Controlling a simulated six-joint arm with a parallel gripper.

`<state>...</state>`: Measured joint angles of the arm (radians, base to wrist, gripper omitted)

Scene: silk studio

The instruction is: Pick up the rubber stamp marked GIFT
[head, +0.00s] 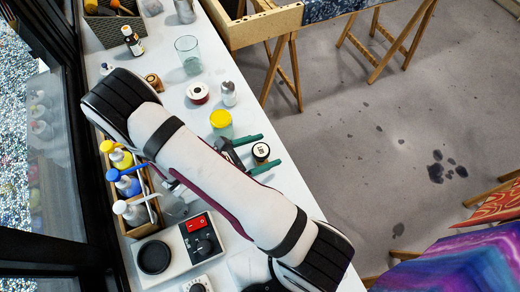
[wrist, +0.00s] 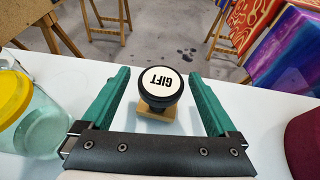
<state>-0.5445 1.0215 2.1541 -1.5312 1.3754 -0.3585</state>
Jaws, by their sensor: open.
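The rubber stamp marked GIFT (wrist: 160,84) stands upright on the white counter in the wrist view, with a black knob, a white label on top and a wooden base. In the head view its round top (head: 261,150) shows near the counter's right edge. My gripper (wrist: 157,85) is open, with one green finger to the left of the stamp and one to the right. Gaps show between the stamp and both fingers. In the head view my gripper (head: 262,153) has its fingers on either side of the stamp. My arm hides part of the counter.
A yellow-lidded jar (wrist: 28,115) stands close to the left finger. A dark red rounded object (wrist: 305,143) is at the right. Another stamp-like wooden item (head: 154,82), an empty glass (head: 188,55) and a box of pump bottles (head: 150,215) are on the counter (head: 172,103). The floor lies beyond its edge.

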